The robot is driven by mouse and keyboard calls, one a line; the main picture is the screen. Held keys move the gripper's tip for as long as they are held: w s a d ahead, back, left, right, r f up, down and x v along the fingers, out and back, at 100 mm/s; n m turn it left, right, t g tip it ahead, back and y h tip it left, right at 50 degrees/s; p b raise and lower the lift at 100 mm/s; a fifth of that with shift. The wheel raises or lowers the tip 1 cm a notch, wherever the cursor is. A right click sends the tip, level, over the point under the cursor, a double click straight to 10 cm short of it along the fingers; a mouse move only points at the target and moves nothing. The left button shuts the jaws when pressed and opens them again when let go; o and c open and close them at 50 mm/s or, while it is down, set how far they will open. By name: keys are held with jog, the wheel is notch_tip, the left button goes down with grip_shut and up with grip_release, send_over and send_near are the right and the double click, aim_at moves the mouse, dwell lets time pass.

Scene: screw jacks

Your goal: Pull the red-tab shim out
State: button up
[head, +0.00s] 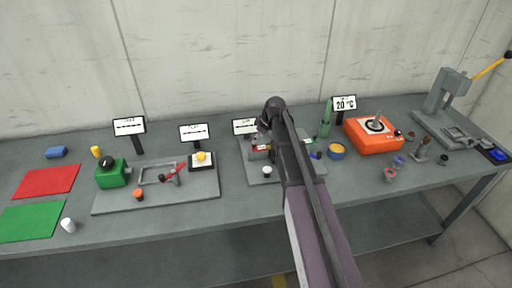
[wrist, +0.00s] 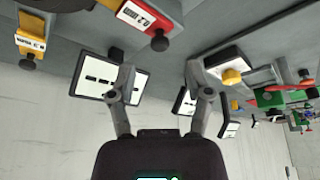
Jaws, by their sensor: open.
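I cannot make out for certain which part is the red-tab shim. A yellow block with a white label (wrist: 30,43) and a dark knob is at the upper left. In the head view my arm hides much of the jack plate (head: 258,178); a red and white piece (head: 259,147) shows left of the arm.
Small sign displays (head: 245,126) stand behind the plate; one (wrist: 104,85) appears behind my left finger in the wrist view.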

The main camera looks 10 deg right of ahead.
aim_at(255, 145)
jog(key=shift+b+x, duration=1.6)
jog(key=shift+x, duration=0.45)
grip_shut()
